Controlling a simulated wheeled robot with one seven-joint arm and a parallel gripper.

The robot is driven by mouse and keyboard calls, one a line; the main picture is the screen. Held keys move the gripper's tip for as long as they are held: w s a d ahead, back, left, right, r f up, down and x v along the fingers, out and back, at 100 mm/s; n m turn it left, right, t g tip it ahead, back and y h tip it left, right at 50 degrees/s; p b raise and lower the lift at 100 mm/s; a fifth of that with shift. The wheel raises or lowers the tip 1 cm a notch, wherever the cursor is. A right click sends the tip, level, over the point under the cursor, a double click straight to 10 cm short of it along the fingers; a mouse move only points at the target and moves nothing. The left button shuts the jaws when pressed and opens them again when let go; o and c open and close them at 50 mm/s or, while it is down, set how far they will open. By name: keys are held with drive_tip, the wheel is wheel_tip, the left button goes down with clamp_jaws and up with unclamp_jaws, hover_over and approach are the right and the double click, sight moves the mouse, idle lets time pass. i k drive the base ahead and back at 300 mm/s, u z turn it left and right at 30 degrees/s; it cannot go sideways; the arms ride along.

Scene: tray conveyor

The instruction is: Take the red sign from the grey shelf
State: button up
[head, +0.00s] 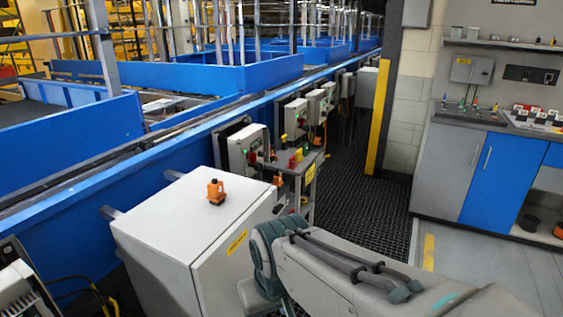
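A small grey shelf (301,173) stands against the blue conveyor side, just beyond the white cabinet. Several small red, yellow and orange things are on or around it. A small red piece (292,162) on its top may be the red sign, but it is too small to tell. My arm comes in from the bottom right and bends down beside the white cabinet, short of the shelf. My gripper is not in view.
The white cabinet (165,226) with an orange device (215,192) on top stands between the arm and the conveyor (180,150). Grey control boxes (247,149) line the conveyor. A dark grated walkway (365,205) is clear. A workbench (480,180) stands at the right.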

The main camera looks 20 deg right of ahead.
sight(292, 165)
drive_tip(key=z, duration=0.9)
drive_tip(key=i, duration=1)
drive_tip(key=z, duration=0.8)
drive_tip(key=i, duration=1.4)
drive_tip(key=u, duration=1)
drive_tip(key=i, duration=0.8)
drive_tip(key=u, duration=1.25)
drive_tip(key=i, duration=0.15)
drive_tip(key=u, duration=0.05)
